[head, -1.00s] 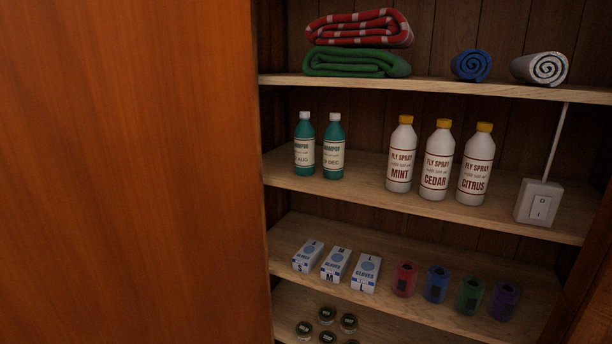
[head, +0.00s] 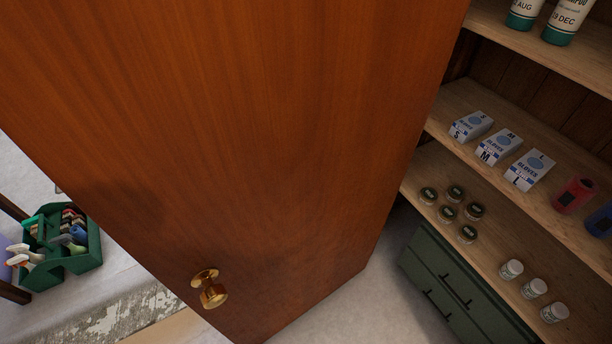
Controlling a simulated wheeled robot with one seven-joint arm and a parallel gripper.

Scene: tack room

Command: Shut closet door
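The closet door (head: 230,130) is a reddish-brown wooden panel that fills the left and middle of the head view. It stands open, swung out to the left of the closet shelves. A round brass knob (head: 212,292) sits near the door's lower left part. The closet (head: 560,120) is open on the right, with its shelves exposed. My gripper is not in view.
Glove boxes (head: 497,146), several small dark-lidded jars (head: 447,213) and white-lidded tubs (head: 533,288) stand on the shelves. A green drawer unit (head: 450,286) is below. A green caddy (head: 68,262) with bottles stands at far left. Pale floor (head: 345,312) shows below the door.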

